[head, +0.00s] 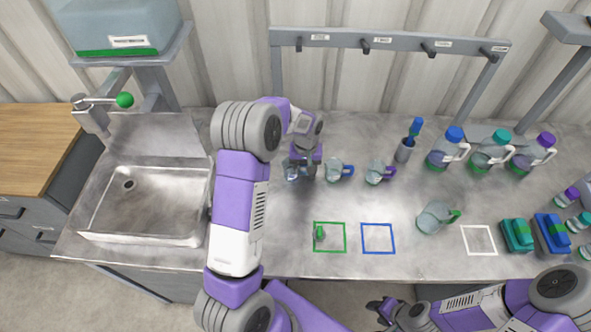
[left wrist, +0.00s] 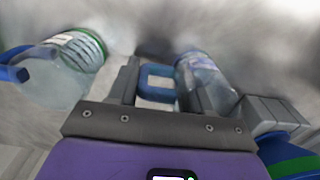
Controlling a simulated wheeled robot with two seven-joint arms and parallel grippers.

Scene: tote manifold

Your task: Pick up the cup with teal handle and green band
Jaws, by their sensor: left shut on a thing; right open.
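My left gripper (head: 303,176) is at the back of the counter, right of the sink. In the left wrist view its fingers (left wrist: 160,92) are shut on the blue-to-teal handle (left wrist: 157,70) of a clear cup (left wrist: 207,78). That cup shows partly beside the gripper in the head view (head: 291,173); its band colour is unclear. I cannot tell whether it is lifted. A second clear cup (head: 333,172) with a blue handle stands just right of the gripper. In the left wrist view a clear cup (left wrist: 62,72) has a green band and blue handle. My right gripper (head: 380,309) is open near the front edge.
A purple-handled cup (head: 376,173) stands further right. Green (head: 345,237), blue (head: 378,251) and white (head: 479,253) outlines mark the front counter. A sink (head: 150,205) lies left and a hook rack (head: 390,42) behind.

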